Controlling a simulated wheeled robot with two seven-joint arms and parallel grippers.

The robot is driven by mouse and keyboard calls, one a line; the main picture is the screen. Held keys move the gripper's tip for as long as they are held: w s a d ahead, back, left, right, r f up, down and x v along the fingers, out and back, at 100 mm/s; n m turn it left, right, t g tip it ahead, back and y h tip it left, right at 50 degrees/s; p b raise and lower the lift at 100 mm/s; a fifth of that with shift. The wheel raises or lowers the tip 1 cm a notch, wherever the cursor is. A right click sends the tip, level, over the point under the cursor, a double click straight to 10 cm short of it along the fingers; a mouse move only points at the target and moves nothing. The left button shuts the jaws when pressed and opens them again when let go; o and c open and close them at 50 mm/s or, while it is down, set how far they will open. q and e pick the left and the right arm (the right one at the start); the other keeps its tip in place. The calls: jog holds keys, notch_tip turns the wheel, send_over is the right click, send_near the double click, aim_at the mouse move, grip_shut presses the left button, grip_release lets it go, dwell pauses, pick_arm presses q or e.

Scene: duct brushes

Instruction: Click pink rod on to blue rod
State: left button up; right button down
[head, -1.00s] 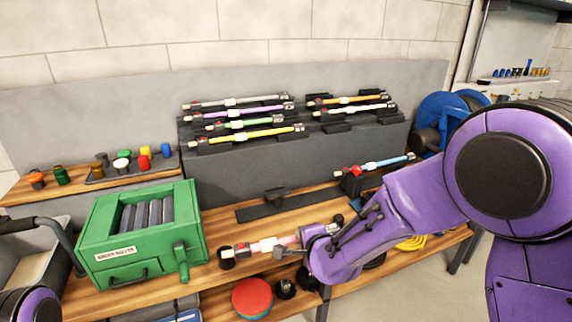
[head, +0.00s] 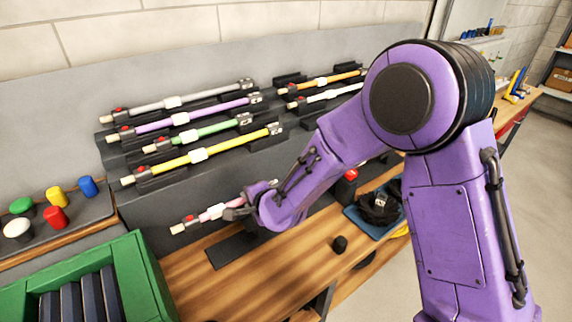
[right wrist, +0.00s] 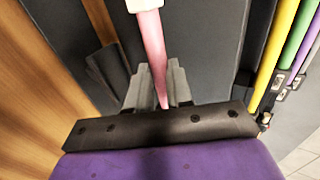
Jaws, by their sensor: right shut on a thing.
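The pink rod (head: 213,212) is held in my right gripper (head: 236,210), with its pale tip and red button pointing left. It appears raised above the dark base plate on the bench. In the right wrist view the pink rod (right wrist: 152,45) runs between the two grey fingers of my gripper (right wrist: 154,75), with a white collar at the top edge. The blue rod's body is hidden behind my right arm in the head view. Only a red part (head: 350,174), apparently at its end, shows beside the arm. My left gripper is out of view.
Several rods, including a yellow rod (head: 205,154), lie on the stepped rack behind. A green box (head: 135,275) stands at lower left. The dark base plate (head: 222,252) lies on the wooden bench (head: 290,262). A black knob (head: 339,244) stands near the front edge.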

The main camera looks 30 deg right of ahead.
pick_arm(q)
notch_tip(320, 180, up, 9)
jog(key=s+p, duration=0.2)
jog(key=p, duration=0.5)
pick_arm(e)
jog(key=d+r, duration=0.1)
jog(key=d, duration=1.3)
pick_arm(q)
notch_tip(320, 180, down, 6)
jog(key=b, duration=0.6)
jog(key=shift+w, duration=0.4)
pick_arm(e)
notch_tip(320, 180, down, 8)
jog(key=w+d, duration=0.1)
jog(key=d, duration=0.1)
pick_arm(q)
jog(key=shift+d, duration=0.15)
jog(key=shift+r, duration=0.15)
pick_arm(e)
jog(key=shift+s+f, duration=0.1)
jog(key=shift+s, duration=0.05)
jog(key=shift+d, duration=0.15)
